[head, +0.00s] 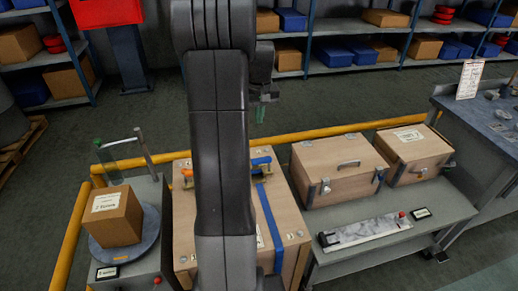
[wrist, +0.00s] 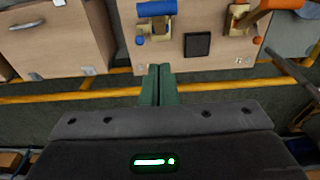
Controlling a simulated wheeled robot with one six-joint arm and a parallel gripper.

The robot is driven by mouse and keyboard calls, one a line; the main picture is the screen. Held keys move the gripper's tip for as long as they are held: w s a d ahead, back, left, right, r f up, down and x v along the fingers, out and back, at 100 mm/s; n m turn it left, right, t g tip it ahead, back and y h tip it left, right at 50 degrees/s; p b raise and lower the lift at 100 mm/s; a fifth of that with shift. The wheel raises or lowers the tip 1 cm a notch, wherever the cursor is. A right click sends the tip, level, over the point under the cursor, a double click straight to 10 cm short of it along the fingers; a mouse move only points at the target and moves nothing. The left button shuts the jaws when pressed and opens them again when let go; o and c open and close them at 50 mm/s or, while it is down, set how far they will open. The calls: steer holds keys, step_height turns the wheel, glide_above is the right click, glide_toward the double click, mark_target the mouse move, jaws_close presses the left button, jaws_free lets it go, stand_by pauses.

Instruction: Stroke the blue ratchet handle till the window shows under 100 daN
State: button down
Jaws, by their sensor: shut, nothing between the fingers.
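The blue ratchet handle (head: 261,161) shows on top of the large wooden crate (head: 291,219), just right of my arm. In the wrist view the blue handle (wrist: 156,8) is at the top edge, above a brass-coloured ratchet body. A dark square window (wrist: 197,44) lies beside the ratchet on the crate top; no figure can be read on it. My gripper (head: 260,114) is beyond the crate and the yellow rail. Its green fingers (wrist: 158,85) are shut together, empty, and apart from the handle. My arm hides much of the crate in the head view.
A blue strap (head: 269,215) runs over the crate. An orange handle (wrist: 254,17) is at the crate's other side. A yellow rail (head: 293,136) runs behind. A cardboard box (head: 117,216) stands on a round plate at left; a latched wooden case (head: 337,170) stands right. Floor beyond is clear.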

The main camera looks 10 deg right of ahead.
steer(key=shift+f, duration=0.1)
steer(key=p, duration=0.2)
glide_above(258, 165)
steer(key=w+d, duration=0.1)
steer(key=w, duration=0.2)
steer(key=f, duration=1.1)
steer(key=shift+w+d+f, duration=0.1)
steer(key=shift+w+f, duration=0.1)
steer(key=shift+f, duration=0.15)
steer(key=shift+s+f, duration=0.45)
steer(key=shift+f, duration=0.15)
steer(key=shift+s+f, duration=0.15)
